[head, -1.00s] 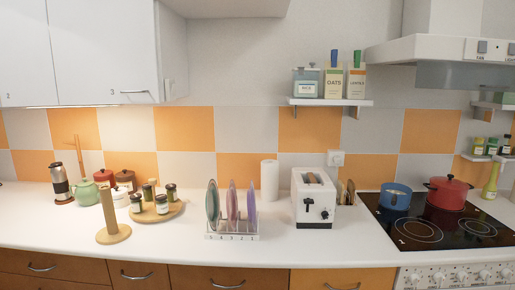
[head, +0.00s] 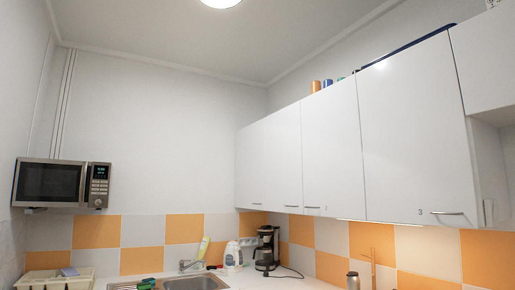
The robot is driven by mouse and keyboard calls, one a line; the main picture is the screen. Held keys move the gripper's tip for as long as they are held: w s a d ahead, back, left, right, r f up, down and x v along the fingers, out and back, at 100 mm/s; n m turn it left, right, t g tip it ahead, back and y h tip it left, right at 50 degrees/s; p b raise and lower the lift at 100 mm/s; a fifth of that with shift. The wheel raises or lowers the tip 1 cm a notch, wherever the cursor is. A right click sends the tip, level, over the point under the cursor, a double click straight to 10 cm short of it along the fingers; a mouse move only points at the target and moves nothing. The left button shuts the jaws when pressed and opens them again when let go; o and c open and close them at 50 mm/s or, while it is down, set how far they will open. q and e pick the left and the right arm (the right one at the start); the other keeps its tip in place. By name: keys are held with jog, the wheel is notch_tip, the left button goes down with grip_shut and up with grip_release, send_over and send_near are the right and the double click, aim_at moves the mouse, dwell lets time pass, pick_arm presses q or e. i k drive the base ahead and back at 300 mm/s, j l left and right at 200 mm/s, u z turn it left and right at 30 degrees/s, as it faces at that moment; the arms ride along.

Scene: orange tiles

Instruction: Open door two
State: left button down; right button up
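A row of white wall cabinet doors runs along the right half of the head view. Door two (head: 332,145) is flat white and closed, with a small mark near its lower edge that looks like a 2. Its short metal handle (head: 312,207) sits at the lower left of the door. Door three (head: 410,125), marked 3, is the larger closed door to its right. Its handle (head: 447,213) is at its lower right. Neither of my grippers is in view.
A microwave (head: 60,184) hangs on the left wall. Below are a sink (head: 195,283), a coffee maker (head: 267,248) and a dish rack (head: 55,279). A steel flask (head: 353,280) stands below door two. Several colored containers (head: 328,85) sit on the cabinets. The space before the doors looks clear.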

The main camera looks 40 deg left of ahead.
aim_at(334, 186)
jog(key=u, duration=0.9)
jog(key=i+j+u, duration=0.1)
jog(key=i, duration=0.3)
jog(key=i+j+u, duration=0.1)
jog(key=i, duration=0.25)
